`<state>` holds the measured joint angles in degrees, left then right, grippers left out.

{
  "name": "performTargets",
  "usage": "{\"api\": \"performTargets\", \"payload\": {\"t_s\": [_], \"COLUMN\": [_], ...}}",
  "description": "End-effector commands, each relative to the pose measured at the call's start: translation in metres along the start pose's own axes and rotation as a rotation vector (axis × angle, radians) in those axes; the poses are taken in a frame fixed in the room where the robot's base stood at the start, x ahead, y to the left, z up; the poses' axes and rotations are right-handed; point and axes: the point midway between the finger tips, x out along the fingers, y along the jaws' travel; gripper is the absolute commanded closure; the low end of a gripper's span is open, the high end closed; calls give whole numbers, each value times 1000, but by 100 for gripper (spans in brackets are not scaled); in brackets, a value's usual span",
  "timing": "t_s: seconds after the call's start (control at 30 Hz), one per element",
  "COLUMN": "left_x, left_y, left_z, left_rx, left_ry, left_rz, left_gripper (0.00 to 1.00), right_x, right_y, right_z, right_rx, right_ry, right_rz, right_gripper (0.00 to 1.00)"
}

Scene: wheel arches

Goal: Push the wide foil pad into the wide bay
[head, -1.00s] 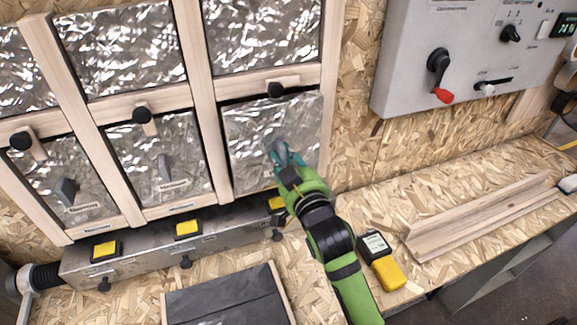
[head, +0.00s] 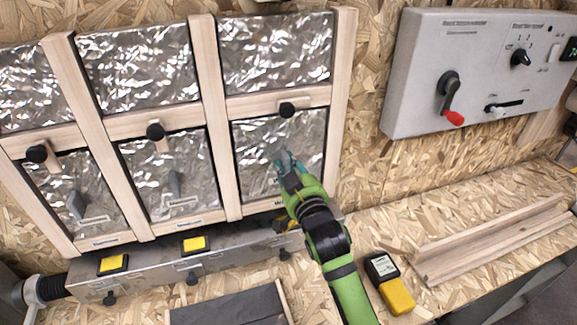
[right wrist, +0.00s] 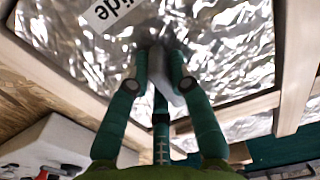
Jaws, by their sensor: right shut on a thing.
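The wide foil pad (head: 258,145) is crinkled silver and fills the lower right opening of the wooden frame, the wide bay (head: 337,130). It looks roughly level with the frame; the exact depth is hard to tell. My right gripper (head: 286,160) is at the pad's middle. In the right wrist view the gripper (right wrist: 159,78) is shut on the pad's grey handle (right wrist: 162,82), and the pad (right wrist: 215,55) shows a white label ending in "ide" (right wrist: 112,10). My forearm hides the bay's lower right edge. My left gripper is out of view.
Black turn knobs (head: 287,109) sit on the rail above the lower bays. Two narrower foil pads (head: 175,185) fill bays to the left. A metal box with yellow labels (head: 195,245) runs below. A yellow meter (head: 392,287) and wooden strip (head: 490,240) lie on the bench.

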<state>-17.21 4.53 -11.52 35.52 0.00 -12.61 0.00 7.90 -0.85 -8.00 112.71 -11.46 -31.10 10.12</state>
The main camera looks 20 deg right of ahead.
Motion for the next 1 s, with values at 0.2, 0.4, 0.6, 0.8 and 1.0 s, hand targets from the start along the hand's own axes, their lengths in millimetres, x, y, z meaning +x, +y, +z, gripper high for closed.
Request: {"api": "performTargets", "payload": {"t_s": [0.2,0.4,0.6,0.8,1.0], "left_x": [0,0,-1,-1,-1], "left_y": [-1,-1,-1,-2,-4], "left_z": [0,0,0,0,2], "left_rx": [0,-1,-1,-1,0], "left_ry": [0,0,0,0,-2], "left_rz": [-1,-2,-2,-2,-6], "left_gripper": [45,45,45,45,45], "right_x": [0,2,5,5,3], "right_y": [0,0,0,0,0], "right_z": [0,0,0,0,1], "right_rx": [0,0,0,0,0], "right_ry": [1,1,1,1,-1], "right_rz": [0,0,0,0,0], "right_gripper": [100,100,63,51,51]}}
